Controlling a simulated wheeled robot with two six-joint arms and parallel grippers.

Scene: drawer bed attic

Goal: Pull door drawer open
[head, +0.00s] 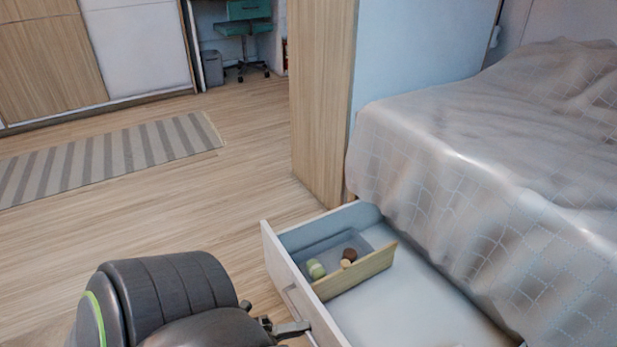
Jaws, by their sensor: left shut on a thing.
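The drawer (350,330) under the bed stands open, pulled out toward the lower left. Its white front panel faces my arm, and a wooden divider (358,271) crosses its inside. My left gripper (300,328) is at the outer side of the front panel, shut on the drawer handle (289,297). My arm and the frame's bottom edge hide part of the grip. My right gripper is not in view.
A grey tray (322,252) with several small green and brown items lies in the drawer's far compartment. The bed (480,150) with its cover overhangs the drawer on the right. A wooden partition (322,100) stands behind it. The floor at left is clear, with a striped rug (105,158).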

